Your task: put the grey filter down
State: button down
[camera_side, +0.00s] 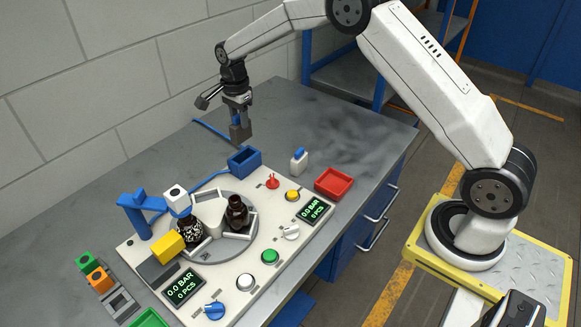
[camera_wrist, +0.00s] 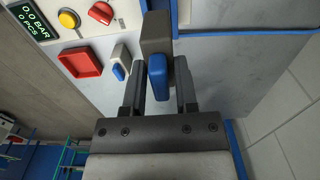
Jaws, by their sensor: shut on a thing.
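The grey filter is a grey block (camera_side: 240,133) with a blue top. My gripper (camera_side: 238,112) is shut on it and holds it upright above the back of the bench. In the wrist view my gripper (camera_wrist: 158,70) has its two fingers on either side of the blue top (camera_wrist: 157,78), with the grey body (camera_wrist: 156,34) beyond. In the side view the block hangs just behind and above the open blue box (camera_side: 244,161). I cannot tell whether its underside touches anything.
A white block with a blue top (camera_side: 299,163) and a red tray (camera_side: 333,182) stand to the right. The white panel (camera_side: 262,262) in front carries brown bottles (camera_side: 237,212), a yellow block (camera_side: 167,247) and knobs. The bench (camera_side: 330,125) at back right is clear.

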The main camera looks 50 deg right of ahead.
dwell(0.4)
jog(key=shift+s+d+f, duration=0.1)
jog(key=shift+s+d, duration=0.25)
jog(key=shift+d, duration=0.1)
jog(key=s+d+f, duration=0.2)
jog(key=s+d, duration=0.4)
jog(key=s, duration=0.5)
jog(key=s+d+f, duration=0.3)
jog(key=s+d, duration=0.2)
jog(key=s, duration=0.6)
jog(key=shift+s+d+f, duration=0.1)
jog(key=shift+f, duration=1.8)
jog(key=shift+s+d+f, duration=0.1)
jog(key=shift+f, duration=1.8)
jog(key=shift+f, duration=0.1)
jog(key=shift+c, duration=1.9)
grip_release()
